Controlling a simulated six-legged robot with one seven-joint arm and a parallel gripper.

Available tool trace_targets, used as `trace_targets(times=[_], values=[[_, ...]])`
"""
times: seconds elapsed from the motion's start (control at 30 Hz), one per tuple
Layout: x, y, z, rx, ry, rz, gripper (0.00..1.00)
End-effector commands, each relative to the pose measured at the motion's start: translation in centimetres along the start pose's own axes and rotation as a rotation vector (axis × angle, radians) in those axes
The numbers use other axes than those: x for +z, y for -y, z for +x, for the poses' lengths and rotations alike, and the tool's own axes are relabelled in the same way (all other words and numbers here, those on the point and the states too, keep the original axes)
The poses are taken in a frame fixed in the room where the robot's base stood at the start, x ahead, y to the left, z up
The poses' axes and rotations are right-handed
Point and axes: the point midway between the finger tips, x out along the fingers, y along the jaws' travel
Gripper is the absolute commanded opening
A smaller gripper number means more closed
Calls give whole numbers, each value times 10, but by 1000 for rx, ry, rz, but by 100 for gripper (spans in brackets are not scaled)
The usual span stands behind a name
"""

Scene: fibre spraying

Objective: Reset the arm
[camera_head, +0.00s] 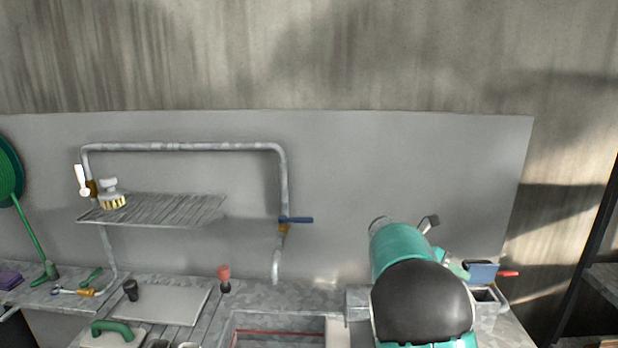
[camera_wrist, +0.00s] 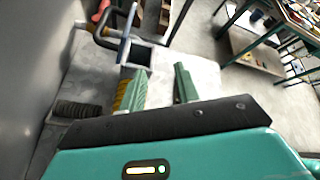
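My arm shows in the head view as a teal link with a large black joint (camera_head: 420,300) at the lower right, in front of the worktop. My gripper (camera_wrist: 162,88) shows in the wrist view with its two green fingers apart. I see nothing held between them. A yellow, bristle-like part (camera_wrist: 123,94) shows beside the left finger; I cannot tell whether the finger touches it. In the head view my gripper is mostly hidden behind the arm.
A worktop (camera_head: 255,298) runs along the grey wall panel, with a sink (camera_head: 278,333) in it. A pipe frame with a wire rack (camera_head: 155,208) and white brush (camera_head: 111,193) stands at left. A blue item (camera_head: 482,271) with a red handle sits right of my arm. Dark shelving stands far right.

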Motion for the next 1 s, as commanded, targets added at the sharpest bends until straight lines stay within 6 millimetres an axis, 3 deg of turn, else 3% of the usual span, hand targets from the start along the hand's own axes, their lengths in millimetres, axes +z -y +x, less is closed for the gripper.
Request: trace_targets(times=[0.1, 0.47, 1.0], values=[[-8, 34, -10, 78, -129, 209, 33], [-58, 122, -57, 204, -533, 820, 33], [-165, 242, -136, 98, -1169, 1635, 33]])
